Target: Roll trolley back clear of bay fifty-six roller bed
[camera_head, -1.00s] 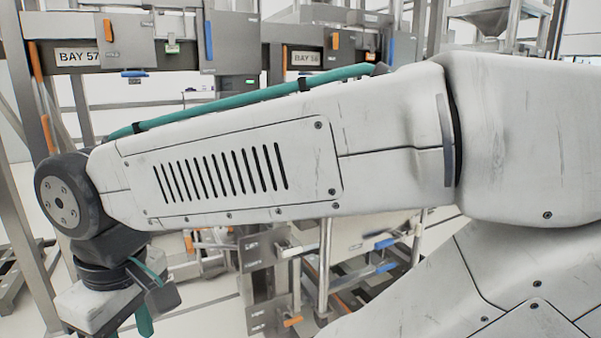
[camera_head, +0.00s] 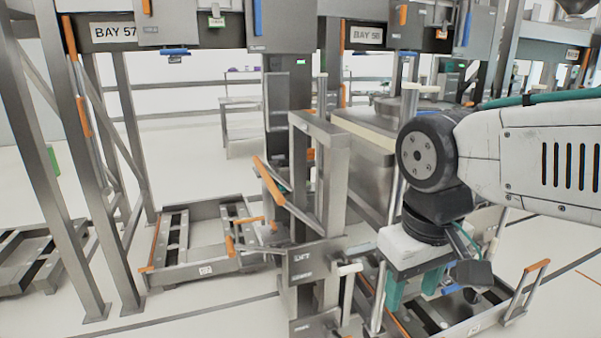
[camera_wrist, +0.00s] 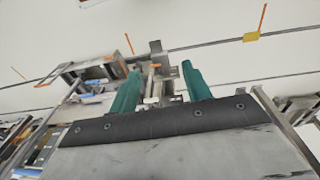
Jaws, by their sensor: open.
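The BAY 56 sign (camera_head: 366,36) hangs at upper centre. Below it is a steel bin (camera_head: 362,160) with a pale rim, partly hidden by a grey upright frame. A low steel frame (camera_head: 474,326) with an orange-tipped handle (camera_head: 537,265) stands at lower right; it may be the trolley, but I cannot tell for sure. My arm hides much of it. My gripper (camera_head: 412,286) has two teal fingers pointing down, apart, above or in front of this frame. In the wrist view the fingers (camera_wrist: 158,92) are spread, with small metal parts visible beyond and no held object visible.
A low roller bed (camera_head: 195,268) lies below the BAY 57 sign (camera_head: 113,32) at left. A grey post with boxes (camera_head: 312,265) and orange and white handles stands close left of my gripper. Slanted steel legs (camera_head: 75,180) stand at left. Pale floor is open at lower left.

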